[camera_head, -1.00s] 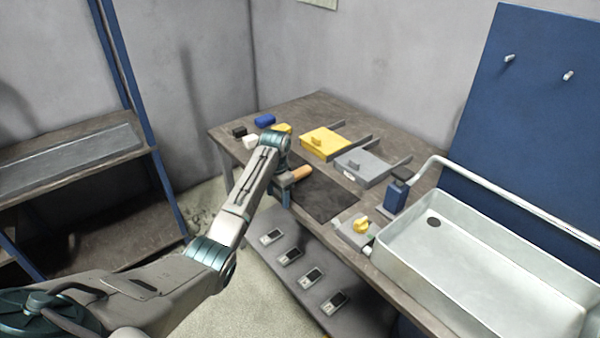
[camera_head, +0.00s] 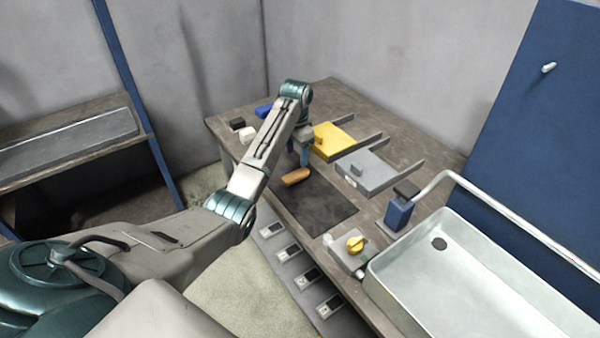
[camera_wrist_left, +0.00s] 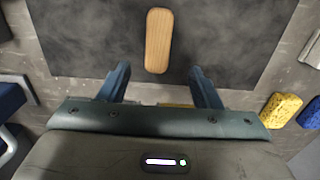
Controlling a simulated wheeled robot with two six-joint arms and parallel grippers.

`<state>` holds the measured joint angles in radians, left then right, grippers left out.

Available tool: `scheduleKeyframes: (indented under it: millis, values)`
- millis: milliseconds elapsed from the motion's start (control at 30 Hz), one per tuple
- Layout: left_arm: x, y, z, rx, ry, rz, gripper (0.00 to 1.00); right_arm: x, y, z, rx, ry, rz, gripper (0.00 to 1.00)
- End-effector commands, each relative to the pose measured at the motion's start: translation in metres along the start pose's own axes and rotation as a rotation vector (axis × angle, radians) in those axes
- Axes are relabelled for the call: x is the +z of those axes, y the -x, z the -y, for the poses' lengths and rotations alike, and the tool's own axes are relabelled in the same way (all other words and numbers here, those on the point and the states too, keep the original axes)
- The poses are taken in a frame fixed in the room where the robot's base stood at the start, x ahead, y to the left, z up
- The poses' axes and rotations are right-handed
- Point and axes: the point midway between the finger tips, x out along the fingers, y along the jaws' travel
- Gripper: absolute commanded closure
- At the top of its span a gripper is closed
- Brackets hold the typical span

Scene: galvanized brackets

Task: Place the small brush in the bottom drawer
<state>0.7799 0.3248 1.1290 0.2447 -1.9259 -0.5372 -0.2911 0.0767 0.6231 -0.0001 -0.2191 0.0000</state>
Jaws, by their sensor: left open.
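The small brush shows as a wooden, rounded block (camera_head: 296,177) lying on the dark mat (camera_head: 325,209) on the workbench; no bristles are visible. It also shows in the left wrist view (camera_wrist_left: 158,40), just beyond my fingertips. My left gripper (camera_head: 304,153) is over the bench beside the brush, apart from it. In the left wrist view its two blue fingers (camera_wrist_left: 160,85) are spread with nothing between them. A yellow drawer-like unit (camera_head: 334,137) and a grey one (camera_head: 368,170), each with a handle and side rails, sit on the bench. I cannot tell which is the bottom drawer. My right gripper is not in view.
Black, white and blue blocks lie at the bench's far left. A yellow sponge (camera_wrist_left: 281,109) shows at the wrist view's right.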

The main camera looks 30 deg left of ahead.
Motion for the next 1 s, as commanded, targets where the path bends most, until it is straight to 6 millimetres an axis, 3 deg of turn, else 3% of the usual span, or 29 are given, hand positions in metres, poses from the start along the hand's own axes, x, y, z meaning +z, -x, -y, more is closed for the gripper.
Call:
scheduleKeyframes:
  millis: [267,500,633,933,1000]
  values:
    - [0.001,-0.031,0.000,0.001,0.000,0.001,0.42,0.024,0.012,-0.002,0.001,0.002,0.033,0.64]
    - [0.003,-0.059,-0.003,0.003,0.001,0.004,0.42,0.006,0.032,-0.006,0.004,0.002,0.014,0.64]
    - [0.003,-0.077,-0.002,0.001,0.001,0.002,0.42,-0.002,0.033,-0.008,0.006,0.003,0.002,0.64]
    - [0.003,-0.084,-0.002,-0.001,0.000,0.000,0.42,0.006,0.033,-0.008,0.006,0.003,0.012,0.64]
    - [0.003,-0.084,-0.002,-0.001,0.000,0.000,0.56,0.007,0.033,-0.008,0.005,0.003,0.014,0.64]
